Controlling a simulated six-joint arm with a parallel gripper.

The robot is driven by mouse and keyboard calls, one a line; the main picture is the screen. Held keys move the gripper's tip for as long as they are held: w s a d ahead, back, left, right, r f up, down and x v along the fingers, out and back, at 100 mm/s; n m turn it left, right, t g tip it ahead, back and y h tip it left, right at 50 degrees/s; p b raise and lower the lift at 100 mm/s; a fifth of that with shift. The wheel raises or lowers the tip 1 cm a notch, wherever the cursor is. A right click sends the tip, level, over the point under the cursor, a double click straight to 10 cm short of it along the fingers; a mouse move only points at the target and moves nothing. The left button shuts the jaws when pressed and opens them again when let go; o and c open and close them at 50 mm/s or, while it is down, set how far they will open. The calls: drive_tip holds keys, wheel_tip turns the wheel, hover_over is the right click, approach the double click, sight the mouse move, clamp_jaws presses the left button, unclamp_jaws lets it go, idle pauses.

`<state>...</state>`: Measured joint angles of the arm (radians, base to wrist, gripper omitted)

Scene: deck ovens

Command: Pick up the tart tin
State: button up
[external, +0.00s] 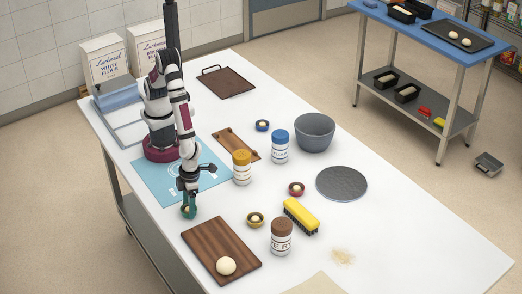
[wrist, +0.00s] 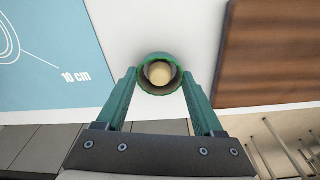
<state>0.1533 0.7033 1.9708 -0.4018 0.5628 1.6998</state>
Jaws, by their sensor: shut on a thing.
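A small round green tart tin (wrist: 143,84) with a pale dough-coloured ball inside sits between my gripper's fingertips in the wrist view. My gripper (wrist: 159,78) is shut on it, one teal finger on each side. In the external view my gripper (external: 188,209) points down at the table's near left edge, and the tin there is largely merged with the fingers. I cannot tell whether the tin touches the table. Similar small tins stand apart: a blue one (external: 262,128), a red one (external: 296,192) and an olive one (external: 255,223).
A wooden board (external: 210,247) with a dough ball (external: 226,266) lies close to my gripper; a blue mat (external: 165,188) lies behind it. Jars, a yellow brush (external: 300,214), a grey bowl (external: 314,138) and a dark round slab (external: 341,184) stand right. The table's far right is clear.

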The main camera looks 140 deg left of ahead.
drive_tip(key=shift+r, duration=0.5)
wheel_tip(320, 180, up, 3)
drive_tip(key=shift+r, duration=0.1)
drive_tip(key=s+d+r, duration=0.7)
drive_tip(key=s+d, duration=0.1)
drive_tip(key=w+a+r+n+t+y, duration=0.1)
drive_tip(key=w+a+r+n, duration=0.2)
drive_tip(key=a+r+n, duration=0.6)
drive_tip(key=w+a+r+n+t, duration=0.1)
drive_tip(key=w+a+r+n, duration=0.2)
drive_tip(key=a+r+n, duration=0.6)
drive_tip(key=s+d+f+m+g, duration=0.1)
drive_tip(key=s+f+m, duration=0.3)
drive_tip(key=f+m, duration=0.5)
drive_tip(key=s+d+f+m+g, duration=0.1)
drive_tip(key=s+d+f+m, duration=0.1)
drive_tip(key=s+f+m, duration=0.3)
drive_tip(key=s+d+f+m+g, duration=0.1)
drive_tip(key=s+f+m, duration=0.4)
drive_tip(key=f+m, duration=0.8)
drive_tip(key=shift+d+f+m, duration=0.3)
drive_tip(key=shift+f, duration=0.25)
drive_tip(key=shift+w+f, duration=0.1)
drive_tip(key=shift+f, duration=0.25)
